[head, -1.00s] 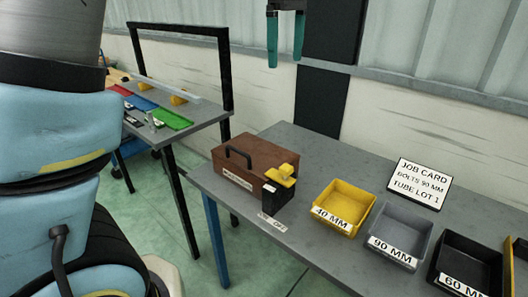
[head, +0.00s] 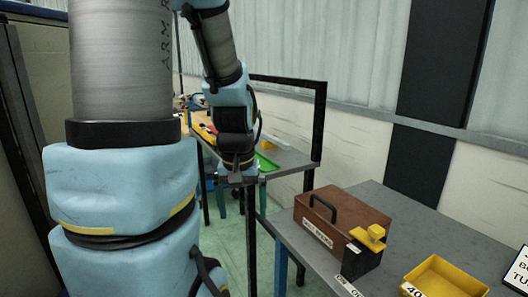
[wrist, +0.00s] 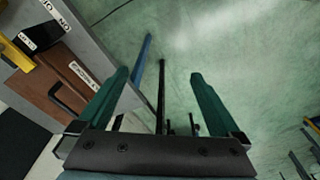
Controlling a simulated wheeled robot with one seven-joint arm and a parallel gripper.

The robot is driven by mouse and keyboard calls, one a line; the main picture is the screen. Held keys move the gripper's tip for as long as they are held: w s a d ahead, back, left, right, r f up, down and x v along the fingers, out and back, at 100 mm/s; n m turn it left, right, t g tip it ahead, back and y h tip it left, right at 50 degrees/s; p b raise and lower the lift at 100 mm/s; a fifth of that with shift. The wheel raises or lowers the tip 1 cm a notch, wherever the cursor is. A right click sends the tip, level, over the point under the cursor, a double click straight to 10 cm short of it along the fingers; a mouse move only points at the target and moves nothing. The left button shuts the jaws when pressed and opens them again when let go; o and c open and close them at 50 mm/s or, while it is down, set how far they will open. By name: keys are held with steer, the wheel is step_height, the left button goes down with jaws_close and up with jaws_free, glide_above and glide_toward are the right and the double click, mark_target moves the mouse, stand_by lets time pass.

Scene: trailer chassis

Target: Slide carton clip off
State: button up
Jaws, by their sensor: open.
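A brown box (head: 335,220) with a black handle and a white label, too small to read, stands on the grey bench. A yellow knob-like piece (head: 370,237) sits on the black block at its right end. A white label (head: 349,286) lies on the bench edge before it; in the wrist view the label (wrist: 57,15) shows ON and OFF. My gripper (head: 240,190) hangs left of the box, beyond the bench edge, empty and apart from it. In the wrist view my gripper (wrist: 160,76) has its green fingers spread over the floor; the yellow piece (wrist: 14,50) is at the left edge.
A yellow bin (head: 445,280) stands on the bench right of the box, with a partly cut-off sign (head: 518,272) beyond. A second table (head: 285,160) with a black frame and a green tray stands behind my gripper. Green floor lies open between the tables.

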steer(key=shift+s+a+f+m, duration=0.3)
steer(key=shift+s+a+f, duration=0.45)
steer(key=shift+s+a, duration=0.2)
